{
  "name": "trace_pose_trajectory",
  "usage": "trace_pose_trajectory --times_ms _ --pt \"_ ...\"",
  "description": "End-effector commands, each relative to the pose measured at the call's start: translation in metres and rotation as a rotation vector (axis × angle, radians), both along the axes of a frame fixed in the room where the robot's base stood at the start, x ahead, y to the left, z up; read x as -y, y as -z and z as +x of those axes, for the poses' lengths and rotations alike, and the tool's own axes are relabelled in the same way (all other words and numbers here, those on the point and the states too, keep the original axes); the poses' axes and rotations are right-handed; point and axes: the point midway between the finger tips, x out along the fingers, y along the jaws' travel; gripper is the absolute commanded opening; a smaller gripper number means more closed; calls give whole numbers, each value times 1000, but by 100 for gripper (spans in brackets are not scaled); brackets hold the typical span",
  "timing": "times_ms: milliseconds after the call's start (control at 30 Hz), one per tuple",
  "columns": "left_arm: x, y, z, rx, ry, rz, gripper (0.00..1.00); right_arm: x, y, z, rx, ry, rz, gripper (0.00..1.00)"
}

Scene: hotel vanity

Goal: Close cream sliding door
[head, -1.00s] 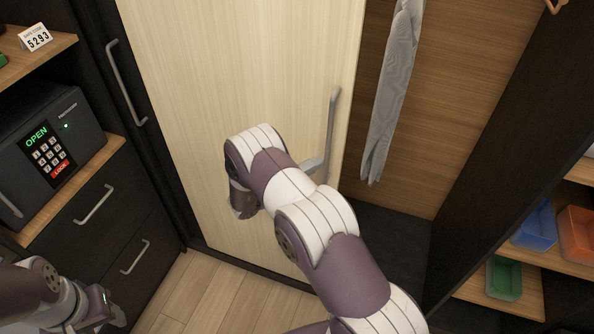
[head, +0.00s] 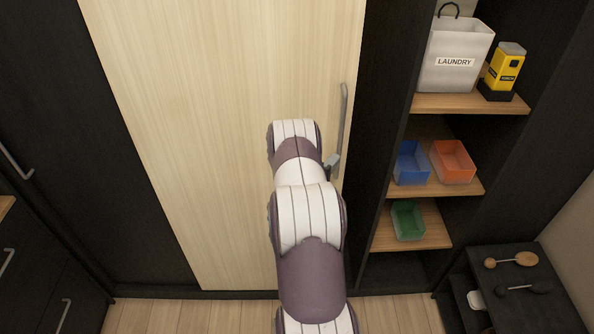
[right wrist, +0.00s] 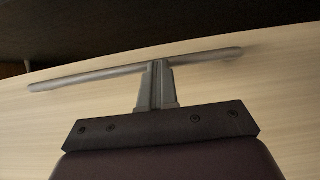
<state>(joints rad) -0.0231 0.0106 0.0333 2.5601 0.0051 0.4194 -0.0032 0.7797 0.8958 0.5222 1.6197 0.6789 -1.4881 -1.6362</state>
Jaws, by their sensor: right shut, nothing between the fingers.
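The cream sliding door (head: 220,110) fills the middle of the head view. Its right edge lies along the dark upright panel (head: 385,120), and no wardrobe interior shows between them in this view. The grey bar handle (head: 344,110) is upright near that edge; it also crosses the right wrist view (right wrist: 95,75). My right gripper (head: 333,160) is at the lower part of the handle, with shut fingers and nothing between them. In the right wrist view its fingertips (right wrist: 158,66) overlap the bar; whether they press on it I cannot tell. My left gripper is out of view.
Right of the panel, open shelves hold a laundry bag (head: 456,55), a yellow device (head: 505,68) and blue (head: 411,163), orange (head: 453,162) and green (head: 408,220) bins. Dark drawers (head: 40,270) stand at lower left. Wooden floor (head: 180,317) lies in front.

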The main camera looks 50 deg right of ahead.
Motion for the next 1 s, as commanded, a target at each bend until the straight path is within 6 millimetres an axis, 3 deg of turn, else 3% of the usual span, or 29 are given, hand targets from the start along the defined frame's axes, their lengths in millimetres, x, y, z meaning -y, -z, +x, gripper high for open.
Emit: trace_pose_trajectory --times_ms 200,433,667,1000 --pt "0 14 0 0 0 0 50 45 0 -46 5 3 -7 0" --pt "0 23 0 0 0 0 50 74 -1 -79 4 -2 -8 0" --pt "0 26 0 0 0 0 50 88 -3 -93 3 -6 -9 0" --pt "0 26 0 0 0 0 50 89 -3 -94 3 -10 -8 0"
